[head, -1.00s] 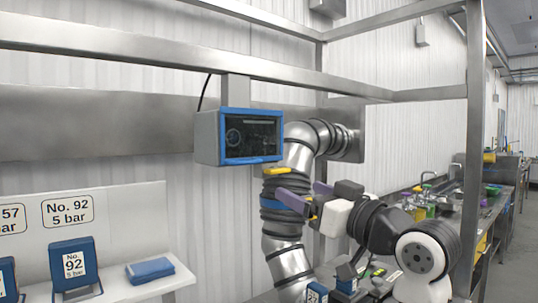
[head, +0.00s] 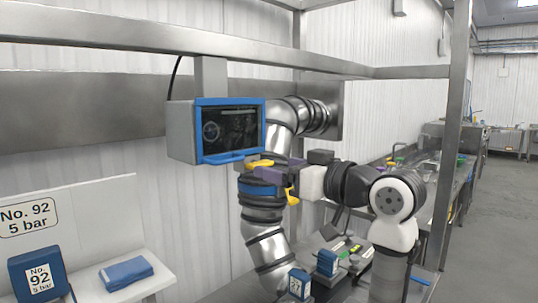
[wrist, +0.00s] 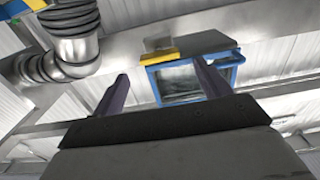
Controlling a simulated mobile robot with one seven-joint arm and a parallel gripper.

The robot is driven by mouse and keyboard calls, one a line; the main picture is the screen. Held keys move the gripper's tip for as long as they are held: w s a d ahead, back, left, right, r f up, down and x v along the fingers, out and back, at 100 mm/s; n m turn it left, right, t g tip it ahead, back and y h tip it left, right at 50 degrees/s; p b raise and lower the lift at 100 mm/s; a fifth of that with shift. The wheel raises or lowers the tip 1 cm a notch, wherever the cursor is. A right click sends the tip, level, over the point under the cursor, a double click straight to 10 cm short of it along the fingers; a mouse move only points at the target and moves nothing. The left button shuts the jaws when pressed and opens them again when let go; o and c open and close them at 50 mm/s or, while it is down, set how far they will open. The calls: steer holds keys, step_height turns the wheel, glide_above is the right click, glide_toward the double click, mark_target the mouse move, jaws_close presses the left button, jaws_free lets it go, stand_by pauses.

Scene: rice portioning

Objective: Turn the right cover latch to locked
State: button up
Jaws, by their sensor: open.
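A blue band (head: 257,188) rings the steel pipe, with two yellow latch-like parts beside it. The right yellow part (head: 291,196) hangs down at the pipe's right side, below my fingers. The left yellow part (head: 260,163) lies roughly level above the band. My gripper (head: 270,168) reaches in from the right with its purple fingers open in front of the pipe, near both parts. Contact cannot be made out. In the wrist view my fingers (wrist: 160,70) are apart with nothing held; a yellow bar (wrist: 172,57) shows beyond them.
A grey screen box with a blue frame (head: 230,130) stands close to the left of the pipe. Steel rails (head: 330,62) cross above. A white shelf (head: 160,275) with a blue block (head: 126,271) is at lower left. Open floor (head: 490,220) lies right.

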mark_target(264, 164)
steer(key=shift+p+x, duration=0.5)
steer(key=shift+x, duration=1.6)
steer(key=shift+c, duration=0.5)
steer(key=c, duration=0.9)
